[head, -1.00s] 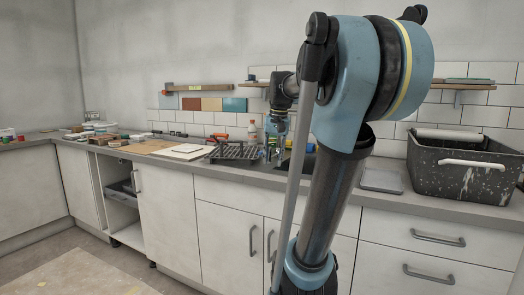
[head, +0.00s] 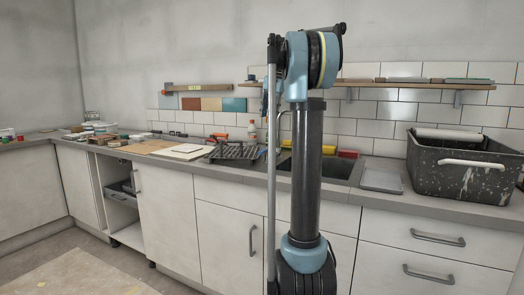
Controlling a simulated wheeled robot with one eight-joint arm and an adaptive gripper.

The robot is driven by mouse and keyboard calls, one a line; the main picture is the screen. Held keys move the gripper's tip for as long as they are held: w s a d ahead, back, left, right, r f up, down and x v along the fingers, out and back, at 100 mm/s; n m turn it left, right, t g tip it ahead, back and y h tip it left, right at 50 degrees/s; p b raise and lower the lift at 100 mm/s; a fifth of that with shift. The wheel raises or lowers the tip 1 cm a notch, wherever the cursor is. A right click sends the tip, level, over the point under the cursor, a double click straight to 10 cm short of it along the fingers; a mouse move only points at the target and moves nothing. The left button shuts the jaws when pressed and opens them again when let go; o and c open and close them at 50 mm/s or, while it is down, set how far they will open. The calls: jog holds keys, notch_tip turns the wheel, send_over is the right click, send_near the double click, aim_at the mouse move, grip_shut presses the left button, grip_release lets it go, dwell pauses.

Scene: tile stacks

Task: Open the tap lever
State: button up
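A grey curved tap (head: 281,122) stands at the back of the counter, just left of my upright arm column. Only part of it shows, and its lever cannot be made out. The dark sink basin (head: 340,168) lies in front of and to the right of the tap, partly covered by my arm. My arm stands upright in front of the sink. A small blue part of its far end shows left of the column, above the counter and near the tap. My gripper's fingers are hidden behind the arm, so I cannot see whether they touch anything.
A black rack (head: 234,152) and a white bottle with a red cap (head: 252,132) stand left of the sink. A grey flat panel (head: 381,180) and a speckled dark crate (head: 464,165) are to the right. A wall shelf (head: 420,83) runs above.

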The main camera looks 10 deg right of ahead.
aim_at(263, 151)
jog(key=a+f, duration=0.1)
jog(key=f, duration=0.4)
jog(key=w+f, duration=0.1)
jog(key=f, duration=0.5)
jog(key=a+f, duration=0.1)
jog(key=f, duration=0.4)
jog(key=shift+w+a+f, duration=0.2)
jog(key=shift+w+a, duration=0.1)
jog(key=shift+w, duration=0.1)
grip_shut()
